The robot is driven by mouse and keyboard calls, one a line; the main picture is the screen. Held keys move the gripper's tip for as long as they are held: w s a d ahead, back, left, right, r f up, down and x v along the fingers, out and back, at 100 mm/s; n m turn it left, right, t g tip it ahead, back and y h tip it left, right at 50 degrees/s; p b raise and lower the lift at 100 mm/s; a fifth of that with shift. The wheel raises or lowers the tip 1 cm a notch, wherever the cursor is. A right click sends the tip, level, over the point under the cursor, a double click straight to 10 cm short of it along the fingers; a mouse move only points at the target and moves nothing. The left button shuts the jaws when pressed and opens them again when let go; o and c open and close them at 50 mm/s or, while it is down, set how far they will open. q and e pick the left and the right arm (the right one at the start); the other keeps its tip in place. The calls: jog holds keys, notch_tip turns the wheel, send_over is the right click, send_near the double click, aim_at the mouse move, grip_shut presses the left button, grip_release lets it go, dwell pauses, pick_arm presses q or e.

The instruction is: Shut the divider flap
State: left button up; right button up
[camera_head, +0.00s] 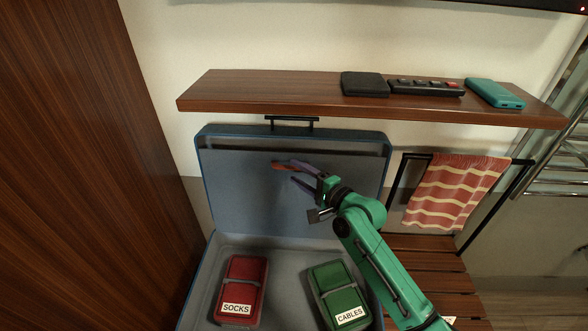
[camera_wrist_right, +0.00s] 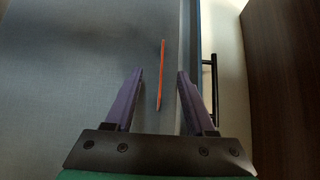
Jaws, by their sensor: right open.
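An open blue suitcase (camera_head: 203,175) stands with its lid upright. The grey divider flap (camera_head: 240,195) covers most of the lid's inner face, with a dark strip along its top edge; it also fills the left of the right wrist view (camera_wrist_right: 70,80). An orange pull tab (camera_head: 279,167) is near the flap's upper middle. My right gripper (camera_head: 284,171), with purple fingers, is open at the tab. In the right wrist view, the tab (camera_wrist_right: 161,75) appears between the open fingers (camera_wrist_right: 160,73); contact cannot be told. My left gripper is out of view.
A red SOCKS pouch (camera_head: 243,283) and a green CABLES pouch (camera_head: 338,290) lie in the suitcase base. A wooden shelf (camera_head: 250,92) with a black wallet-like item, remote and teal box overhangs the lid. A towel (camera_head: 455,190) hangs at right.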

jog(key=shift+x, duration=0.8)
jog(key=shift+c, duration=0.3)
grip_shut()
dwell(0.6)
